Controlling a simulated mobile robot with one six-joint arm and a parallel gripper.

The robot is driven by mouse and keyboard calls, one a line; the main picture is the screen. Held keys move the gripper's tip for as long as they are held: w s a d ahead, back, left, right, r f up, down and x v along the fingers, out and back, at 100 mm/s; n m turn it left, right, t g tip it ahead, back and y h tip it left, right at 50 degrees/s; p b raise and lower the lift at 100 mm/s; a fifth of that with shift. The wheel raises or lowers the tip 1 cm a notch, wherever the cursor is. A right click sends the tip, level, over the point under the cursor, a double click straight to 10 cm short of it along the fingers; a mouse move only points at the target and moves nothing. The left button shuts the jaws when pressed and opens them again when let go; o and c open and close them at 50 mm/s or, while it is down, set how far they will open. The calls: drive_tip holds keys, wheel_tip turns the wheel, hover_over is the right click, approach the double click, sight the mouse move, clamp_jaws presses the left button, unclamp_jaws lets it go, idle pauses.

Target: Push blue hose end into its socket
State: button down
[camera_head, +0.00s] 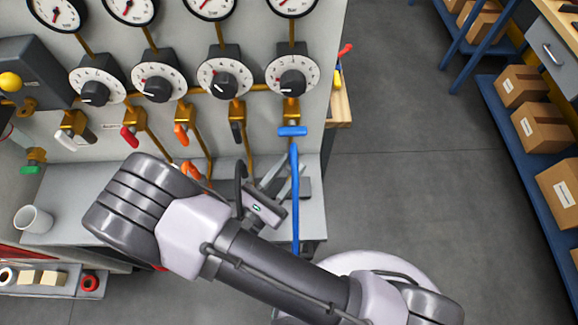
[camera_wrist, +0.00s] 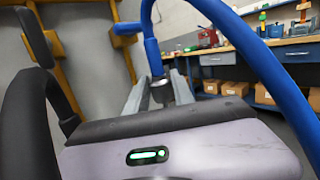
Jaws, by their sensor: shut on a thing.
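A blue hose (camera_head: 296,205) runs vertically in the head view, from just under the blue valve handle (camera_head: 292,131) down past the grey bench. In the wrist view the blue hose (camera_wrist: 263,62) arches over the right side. Its blue end (camera_wrist: 153,58) comes down to a dark tip between my fingers. My gripper (camera_head: 279,178) is over the bench at the foot of the pipes, shut on the hose end. It also shows in the wrist view (camera_wrist: 160,92). The blue handle (camera_wrist: 127,28) appears upper left there. I cannot make out the socket; hose and gripper cover the area.
Gauges and dials line the panel above, with brass pipes and a red handle (camera_head: 130,137) and orange handle (camera_head: 182,134) to the left. A white mug (camera_head: 34,219) stands on the bench. Open floor (camera_head: 420,180) lies right, before a blue shelf with boxes (camera_head: 540,128).

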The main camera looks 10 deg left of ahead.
drive_tip(key=shift+f+b, duration=1.8)
drive_tip(key=shift+f, duration=0.45)
drive_tip(key=shift+r+p, duration=0.15)
drive_tip(key=shift+p, duration=0.5)
drive_tip(key=shift+f+b, duration=0.45)
drive_tip(key=shift+f, duration=0.3)
drive_tip(key=c, duration=1)
unclamp_jaws()
drive_tip(key=p+v, duration=0.3)
drive_tip(key=v, duration=1.4)
drive_tip(key=shift+s+a, duration=0.2)
drive_tip(key=shift+s, duration=0.05)
